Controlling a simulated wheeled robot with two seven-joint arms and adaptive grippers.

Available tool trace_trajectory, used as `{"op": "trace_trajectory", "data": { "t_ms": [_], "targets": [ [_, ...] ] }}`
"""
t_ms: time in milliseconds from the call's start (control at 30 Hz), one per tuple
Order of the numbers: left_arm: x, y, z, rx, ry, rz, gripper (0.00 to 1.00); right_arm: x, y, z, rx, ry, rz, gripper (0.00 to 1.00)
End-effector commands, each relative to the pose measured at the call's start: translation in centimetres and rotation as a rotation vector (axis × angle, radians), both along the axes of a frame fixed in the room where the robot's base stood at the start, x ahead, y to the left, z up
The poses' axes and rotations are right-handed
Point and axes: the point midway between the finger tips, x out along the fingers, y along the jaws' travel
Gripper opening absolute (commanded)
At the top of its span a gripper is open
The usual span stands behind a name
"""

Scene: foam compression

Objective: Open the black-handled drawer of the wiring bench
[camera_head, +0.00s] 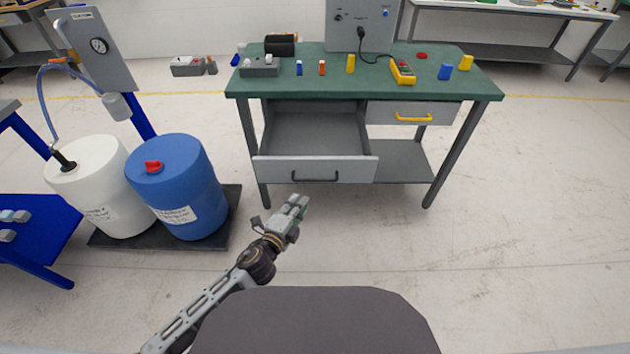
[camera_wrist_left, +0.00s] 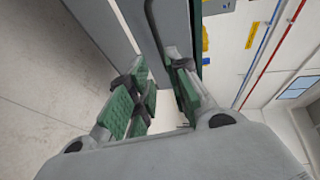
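The wiring bench (camera_head: 330,62) has a green top and two drawers. The left drawer's grey front (camera_head: 265,169) carries the black handle (camera_head: 315,177). This drawer stands pulled well out, and its empty inside shows. My left gripper (camera_head: 300,201) is in front of and slightly below the handle, apart from it. In the left wrist view my left gripper (camera_wrist_left: 161,70) has its green-padded fingers spread with nothing held. The black handle (camera_wrist_left: 151,22) shows beyond the fingertips there, close to the right finger. My right gripper is not in view.
The yellow-handled drawer (camera_head: 385,112) at the right is shut. Small parts and a yellow meter (camera_head: 402,71) sit on the bench top. A blue drum (camera_head: 180,190) and a white drum (camera_head: 100,195) stand at the left. The floor before the bench is clear.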

Motion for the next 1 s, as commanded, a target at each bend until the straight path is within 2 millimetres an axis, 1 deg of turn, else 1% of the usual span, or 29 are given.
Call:
{"op": "trace_trajectory", "data": {
  "t_ms": [167, 367, 567, 1000],
  "targets": [
    [0.1, 0.0, 0.0, 0.000, 0.000, 0.000, 0.19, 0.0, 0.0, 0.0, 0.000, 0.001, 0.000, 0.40],
    [0.7, -0.3, -0.2, -0.001, 0.000, 0.000, 0.19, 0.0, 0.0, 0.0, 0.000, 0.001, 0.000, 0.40],
    [1.8, -0.8, -0.4, 0.000, -0.001, 0.000, 0.19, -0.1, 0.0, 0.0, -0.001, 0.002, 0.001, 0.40],
    [5.3, -2.3, -1.0, -0.001, -0.002, -0.001, 0.19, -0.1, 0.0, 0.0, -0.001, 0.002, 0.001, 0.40]
  ]
}}
